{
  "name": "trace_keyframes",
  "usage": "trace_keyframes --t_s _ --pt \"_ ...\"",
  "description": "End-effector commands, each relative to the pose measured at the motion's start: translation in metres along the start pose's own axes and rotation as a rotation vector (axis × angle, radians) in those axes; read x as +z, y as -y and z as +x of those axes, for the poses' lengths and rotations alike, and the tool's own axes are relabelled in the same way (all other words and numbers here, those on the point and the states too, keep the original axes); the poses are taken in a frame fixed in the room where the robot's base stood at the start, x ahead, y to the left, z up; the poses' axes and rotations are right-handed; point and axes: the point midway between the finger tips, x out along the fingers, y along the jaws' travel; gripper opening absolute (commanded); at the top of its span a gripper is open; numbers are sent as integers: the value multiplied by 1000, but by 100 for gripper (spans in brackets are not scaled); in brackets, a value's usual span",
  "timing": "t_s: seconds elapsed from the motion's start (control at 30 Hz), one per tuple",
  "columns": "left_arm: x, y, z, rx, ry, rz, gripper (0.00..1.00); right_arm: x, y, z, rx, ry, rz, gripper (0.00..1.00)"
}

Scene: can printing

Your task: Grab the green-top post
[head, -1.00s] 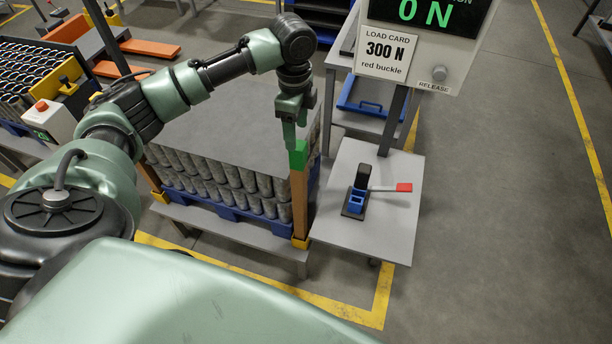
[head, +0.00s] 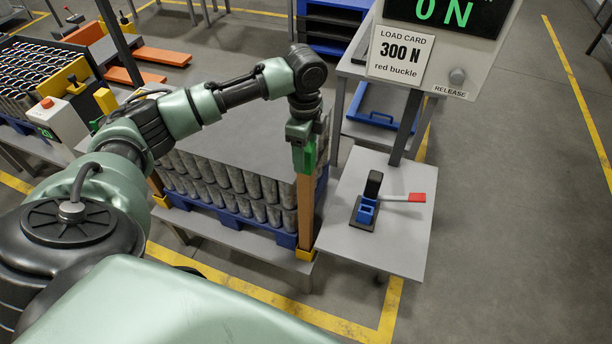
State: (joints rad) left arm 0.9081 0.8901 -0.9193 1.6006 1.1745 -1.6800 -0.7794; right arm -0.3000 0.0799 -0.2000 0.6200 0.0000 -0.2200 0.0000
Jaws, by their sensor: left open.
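The green-top post (head: 305,205) stands upright at the near right corner of the can pallet. It is a brown post with a green top and a yellow foot. My left gripper (head: 303,160) is open and points down at the green top, its fingers overlapping it in the picture. Part of the green top shows below and beside the fingers. I cannot tell whether the fingers touch it. My right gripper is not in view.
Grey cans (head: 232,182) stand in layers on a blue pallet (head: 240,222) under a grey sheet. A small table (head: 345,250) with a red-handled tool (head: 385,198) is just right of the post. A load display (head: 430,60) stands above. Open floor lies at the right.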

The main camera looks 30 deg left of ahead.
Motion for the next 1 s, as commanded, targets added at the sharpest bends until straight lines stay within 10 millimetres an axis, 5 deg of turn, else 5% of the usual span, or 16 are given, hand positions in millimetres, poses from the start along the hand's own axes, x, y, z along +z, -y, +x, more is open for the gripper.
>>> trace_keyframes --t_s 0.33,0.63,0.67,0.87,1.0 --pt "-1 3 46 2 2 0 62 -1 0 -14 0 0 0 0" --pt "-1 3 54 -1 1 2 62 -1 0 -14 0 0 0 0" --pt "-1 3 54 -1 1 2 59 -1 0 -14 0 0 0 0" --pt "-1 3 54 -1 1 2 3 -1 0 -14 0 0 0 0" --pt "-1 3 53 -1 1 2 0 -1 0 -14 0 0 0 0"
